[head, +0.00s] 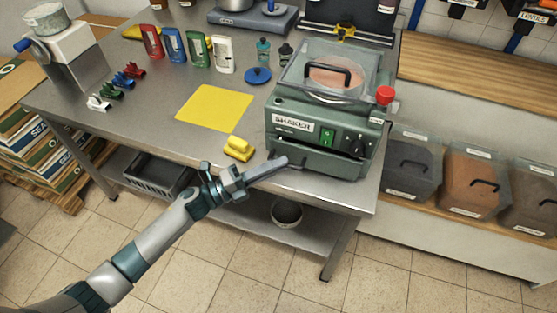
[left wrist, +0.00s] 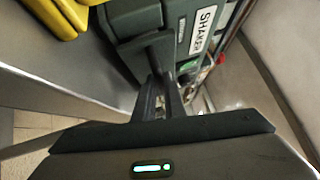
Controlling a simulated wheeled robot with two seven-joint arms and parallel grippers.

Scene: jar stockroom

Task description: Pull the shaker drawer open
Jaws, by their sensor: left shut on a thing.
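The green shaker (head: 300,115) stands on the metal table, with a "SHAKER" label, a clear lid and a red knob. Its drawer (head: 330,162) is the low dark-green front part. I cannot tell how far out it is. My left gripper (head: 284,161) reaches in from the left and is shut at the drawer's left front. In the left wrist view its fingers (left wrist: 160,95) close on the dark drawer handle (left wrist: 150,44); the grip itself is partly hidden. The shaker's labelled face (left wrist: 197,35) also shows there. My right gripper is not in view.
A yellow block-like object (head: 239,148) lies left of the drawer, near the table's front edge, beside a yellow sheet (head: 214,108). Coloured packs and scoops stand behind. Lidded bins (head: 412,165) line the right. Open floor lies in front of the table.

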